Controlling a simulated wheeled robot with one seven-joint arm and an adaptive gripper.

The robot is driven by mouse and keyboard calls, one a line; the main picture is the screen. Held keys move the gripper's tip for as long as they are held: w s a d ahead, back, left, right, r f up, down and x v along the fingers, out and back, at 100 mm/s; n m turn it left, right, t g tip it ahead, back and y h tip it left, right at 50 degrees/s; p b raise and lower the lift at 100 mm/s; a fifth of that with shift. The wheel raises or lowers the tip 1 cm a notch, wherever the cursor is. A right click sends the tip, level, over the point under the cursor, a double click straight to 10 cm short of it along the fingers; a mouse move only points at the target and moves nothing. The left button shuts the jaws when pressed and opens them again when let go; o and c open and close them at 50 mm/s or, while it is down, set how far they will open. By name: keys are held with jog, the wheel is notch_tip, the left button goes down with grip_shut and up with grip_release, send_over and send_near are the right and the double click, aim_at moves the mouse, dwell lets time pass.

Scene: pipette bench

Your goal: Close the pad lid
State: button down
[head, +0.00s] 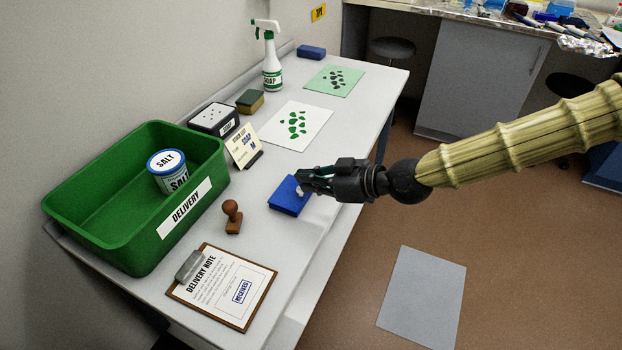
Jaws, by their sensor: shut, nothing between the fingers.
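The blue pad (286,197) lies on the white bench near its right edge. It looks like a flat blue block, and no raised lid shows above it. A small pale spot is on its right side, by the fingers. My gripper (303,184) is shut and empty. It reaches in from the right, with its fingertips at the pad's upper right corner. The fingers hide part of that corner. I cannot tell whether they touch the pad.
A brown stamp (232,217) stands left of the pad. A green delivery bin (75,200) holds a salt tin (172,172). A clipboard (219,318) lies in front. A sign card (242,146), sponge (250,101) and spray bottle (271,70) stand behind.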

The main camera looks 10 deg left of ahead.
jog(key=shift+s+d+f, duration=0.1)
jog(key=shift+d+f, duration=0.05)
jog(key=shift+f, duration=0.15)
jog(key=shift+r, duration=0.2)
dwell(0.4)
jog(key=shift+r+p, duration=0.4)
jog(key=shift+r, duration=0.25)
jog(key=s+d+r+p, duration=0.1)
jog(key=s+d+p, duration=0.2)
jog(key=d, duration=0.6)
jog(key=shift+d+r, duration=0.2)
jog(key=shift+r, duration=0.1)
